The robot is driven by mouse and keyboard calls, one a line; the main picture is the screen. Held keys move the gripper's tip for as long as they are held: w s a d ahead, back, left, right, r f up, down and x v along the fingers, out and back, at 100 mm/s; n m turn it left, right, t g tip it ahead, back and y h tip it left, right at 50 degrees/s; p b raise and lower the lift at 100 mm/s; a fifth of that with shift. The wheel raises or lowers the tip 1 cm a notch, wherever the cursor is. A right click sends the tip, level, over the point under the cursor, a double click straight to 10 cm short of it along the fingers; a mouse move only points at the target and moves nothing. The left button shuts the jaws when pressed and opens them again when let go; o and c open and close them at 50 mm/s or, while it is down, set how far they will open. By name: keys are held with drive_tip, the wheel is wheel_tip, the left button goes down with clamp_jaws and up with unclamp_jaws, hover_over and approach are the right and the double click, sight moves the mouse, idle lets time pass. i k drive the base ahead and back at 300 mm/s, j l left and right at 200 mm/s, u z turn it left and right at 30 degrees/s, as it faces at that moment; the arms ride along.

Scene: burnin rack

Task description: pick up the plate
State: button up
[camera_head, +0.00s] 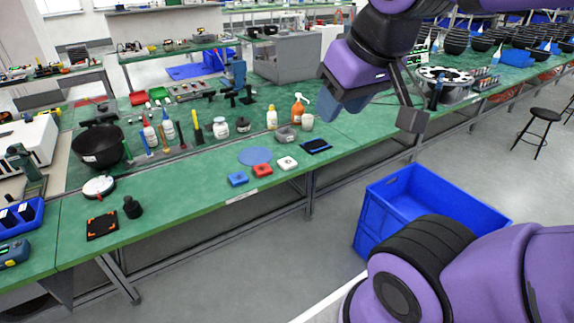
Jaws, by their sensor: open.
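A flat round blue disc, which looks like the plate (254,156), lies on the green bench top (190,183). It is behind the small blue and red blocks and appears unobstructed. My gripper (374,115) is at the upper middle right, raised above the bench's front edge, to the right of the plate and apart from it. Its two fingers are spread wide with nothing between them.
Close to the plate are a blue block (238,178), a red block (262,170), a white block (287,163) and a grey rounded item (286,134). Bottles stand behind. A blue crate (400,211) is on the floor.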

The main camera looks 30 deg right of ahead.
sight(287, 163)
drive_tip(key=i+l+z, duration=0.1)
drive_tip(key=i+z, duration=0.65)
drive_tip(key=i+j+z, duration=0.1)
drive_tip(key=i+z, duration=0.15)
drive_tip(key=z, duration=0.15)
